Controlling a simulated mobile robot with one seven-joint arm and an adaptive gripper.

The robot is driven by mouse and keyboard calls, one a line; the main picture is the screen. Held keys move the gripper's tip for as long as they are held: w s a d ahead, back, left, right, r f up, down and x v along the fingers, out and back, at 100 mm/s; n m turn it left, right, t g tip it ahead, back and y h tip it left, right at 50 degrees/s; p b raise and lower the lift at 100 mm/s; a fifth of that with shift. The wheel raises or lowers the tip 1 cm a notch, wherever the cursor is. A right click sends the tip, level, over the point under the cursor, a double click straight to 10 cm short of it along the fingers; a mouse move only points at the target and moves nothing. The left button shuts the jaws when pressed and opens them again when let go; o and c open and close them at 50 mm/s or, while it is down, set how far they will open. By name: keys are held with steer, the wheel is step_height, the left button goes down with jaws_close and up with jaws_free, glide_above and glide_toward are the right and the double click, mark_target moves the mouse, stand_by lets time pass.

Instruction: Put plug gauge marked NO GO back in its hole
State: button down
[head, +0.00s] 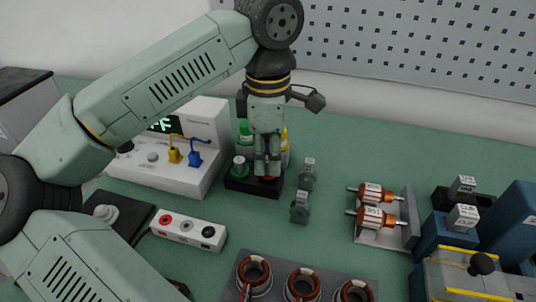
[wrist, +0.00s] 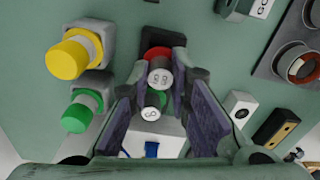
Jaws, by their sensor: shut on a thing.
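My gripper (head: 267,174) points down over the black holder block (head: 236,185), its fingers shut on a plug gauge. The gauge has a red collar (wrist: 158,52) and a pale round end face (wrist: 160,78) whose marking is too small to read. A bit of red (head: 268,178) shows below the fingertips in the head view. The fingers hide most of the gauge, and I cannot tell whether its lower end is in a hole. A second gauge with a green collar (head: 240,163) stands in the block to the left, and its end face (wrist: 151,114) shows between the fingers.
A green-capped item (head: 245,132) and a yellow-capped item (wrist: 75,55) stand just behind the block. A white tester (head: 176,182) is at left. Two grey gauges (head: 300,208) stand at right. Stator rings (head: 304,281) lie in front. Green table between is clear.

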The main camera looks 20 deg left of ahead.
steer(key=shift+f, duration=0.2)
steer(key=shift+f, duration=0.15)
steer(key=shift+f+b, duration=0.35)
steer(key=shift+b, duration=0.25)
steer(key=c, duration=1.4)
jaws_free()
steer(key=shift+r, duration=0.15)
step_height(320, 180, up, 7)
steer(key=shift+r, duration=0.15)
